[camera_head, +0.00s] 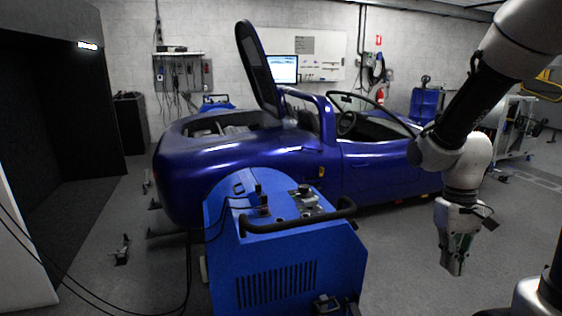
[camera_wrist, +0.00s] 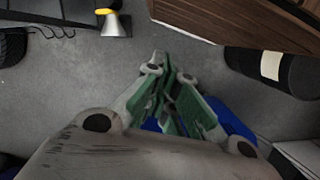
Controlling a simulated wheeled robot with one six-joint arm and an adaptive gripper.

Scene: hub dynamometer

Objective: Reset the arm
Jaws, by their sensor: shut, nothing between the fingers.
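My gripper (camera_head: 454,268) hangs at the right of the head view, pointing down above the grey floor. My arm comes down to it from the upper right. In the wrist view my gripper (camera_wrist: 166,66) shows from behind, its fingers together with nothing between them. The fingers have green inner parts and grey tips. The gripper touches nothing that I can see.
A blue dynamometer unit (camera_head: 285,250) with a black handle stands left of my gripper. Behind it is a blue open car (camera_head: 250,165) with a raised lid. Grey floor (camera_head: 400,285) is free between the unit and my gripper. A cart (camera_head: 515,135) stands at the back right.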

